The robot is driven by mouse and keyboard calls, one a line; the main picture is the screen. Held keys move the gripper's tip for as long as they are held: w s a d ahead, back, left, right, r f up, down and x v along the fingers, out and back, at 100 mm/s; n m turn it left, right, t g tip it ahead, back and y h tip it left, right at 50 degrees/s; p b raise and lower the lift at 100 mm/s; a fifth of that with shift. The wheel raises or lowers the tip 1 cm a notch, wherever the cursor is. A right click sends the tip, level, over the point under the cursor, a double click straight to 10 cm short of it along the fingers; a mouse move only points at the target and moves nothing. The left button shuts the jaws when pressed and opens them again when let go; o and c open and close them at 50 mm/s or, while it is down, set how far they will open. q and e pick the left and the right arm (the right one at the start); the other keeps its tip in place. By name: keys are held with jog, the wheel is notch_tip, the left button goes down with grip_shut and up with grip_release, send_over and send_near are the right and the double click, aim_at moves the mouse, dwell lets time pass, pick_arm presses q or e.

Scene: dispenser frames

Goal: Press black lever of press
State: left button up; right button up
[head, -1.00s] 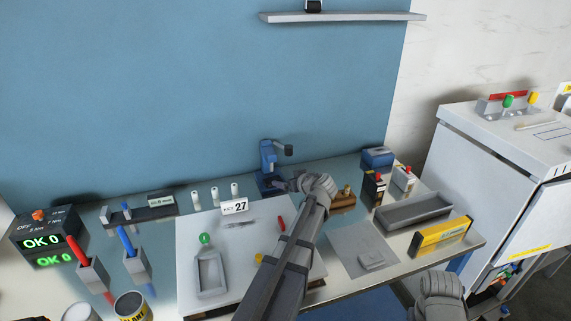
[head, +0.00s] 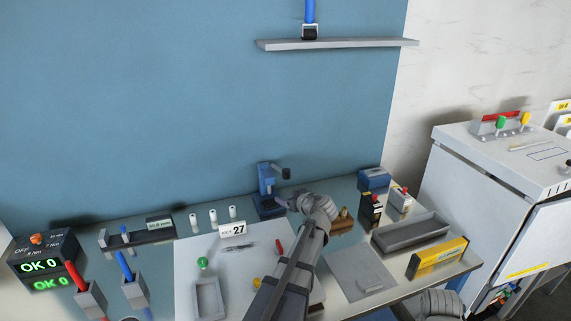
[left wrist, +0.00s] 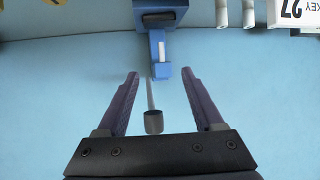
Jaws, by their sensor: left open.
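The blue press (head: 266,190) stands at the back of the bench against the blue wall in the head view. Its lever's dark knob (head: 286,174) sticks out to the right of the press top. In the left wrist view the press (left wrist: 160,18) is at the top, and the thin lever ends in the dark knob (left wrist: 153,122). My left gripper (left wrist: 160,75) is open, with one finger on each side of the lever and a gap to both. In the head view the left gripper (head: 284,201) is just below the knob. My right gripper is not in view.
A wooden block with brass parts (head: 341,224) and small bottles (head: 370,210) stand right of the press. White cylinders (head: 213,218) and a key card (head: 233,230) are to its left. A grey tray (head: 410,235) lies further right. A shelf (head: 340,44) is above.

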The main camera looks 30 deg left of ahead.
pick_arm(q)
jog(key=s+d+r+t+p, duration=0.1)
jog(key=d+r+p, duration=0.1)
jog(key=r, duration=0.3)
jog(key=s+d+r+m+t+p, duration=0.1)
jog(key=d+r+p, duration=0.1)
jog(key=r+p, duration=0.2)
jog(key=s+d+r+p, duration=0.1)
jog(key=d+r+p, duration=0.1)
jog(key=r, duration=0.4)
jog(key=shift+s+r+m+t+y+p, duration=0.3)
jog(key=shift+r+t+y+p, duration=0.1)
jog(key=shift+p, duration=0.5)
grip_shut()
jog(key=shift+d+r, duration=0.1)
